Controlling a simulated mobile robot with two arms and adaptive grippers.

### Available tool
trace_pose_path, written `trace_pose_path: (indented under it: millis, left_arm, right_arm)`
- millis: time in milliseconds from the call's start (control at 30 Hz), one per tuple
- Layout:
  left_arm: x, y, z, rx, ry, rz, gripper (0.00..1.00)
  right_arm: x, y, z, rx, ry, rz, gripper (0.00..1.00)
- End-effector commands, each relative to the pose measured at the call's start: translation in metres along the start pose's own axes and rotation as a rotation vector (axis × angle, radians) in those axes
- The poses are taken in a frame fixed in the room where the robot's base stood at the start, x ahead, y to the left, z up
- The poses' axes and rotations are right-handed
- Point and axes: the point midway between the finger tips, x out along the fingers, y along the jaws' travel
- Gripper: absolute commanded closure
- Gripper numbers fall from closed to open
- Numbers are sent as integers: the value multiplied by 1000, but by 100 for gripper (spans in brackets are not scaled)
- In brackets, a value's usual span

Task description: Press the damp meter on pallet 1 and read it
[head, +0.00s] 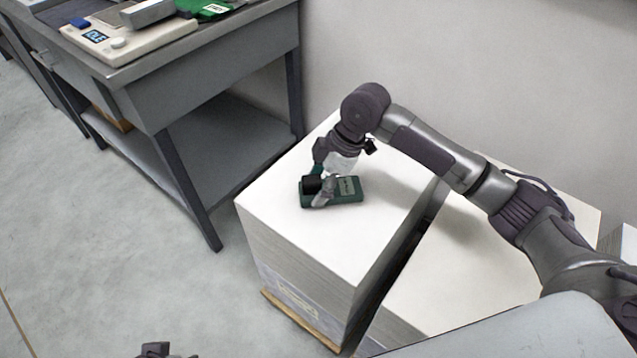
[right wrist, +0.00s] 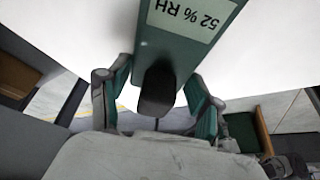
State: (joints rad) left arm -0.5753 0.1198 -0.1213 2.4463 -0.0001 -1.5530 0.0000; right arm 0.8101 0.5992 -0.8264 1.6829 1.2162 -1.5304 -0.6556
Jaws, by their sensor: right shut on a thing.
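The damp meter (head: 348,190) is a dark green block lying on top of a tall white stack of sheets (head: 375,245). The stack stands on a wooden pallet (head: 298,322). My right gripper (head: 318,188) reaches down at the meter's left end and is shut on its black part. A dark bit at the bottom edge of the head view (head: 158,350) looks like my left gripper, mostly cut off.
A second, lower white stack (head: 465,265) stands to the right, across a narrow gap. A grey workbench (head: 215,58) at upper left holds a pale device with a small blue screen (head: 97,37) and other items. The wall is close behind the stacks. The floor at left is clear.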

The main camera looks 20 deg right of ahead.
Motion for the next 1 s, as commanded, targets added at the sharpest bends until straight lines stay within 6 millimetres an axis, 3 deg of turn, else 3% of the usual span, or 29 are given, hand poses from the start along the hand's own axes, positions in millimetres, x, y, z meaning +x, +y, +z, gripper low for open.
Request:
trace_pose_path:
  millis: [1000]
  left_arm:
    - [6,1,-1,-1,-1,2,60]
  right_arm:
    - [0,0,0,0,0,-1,80]
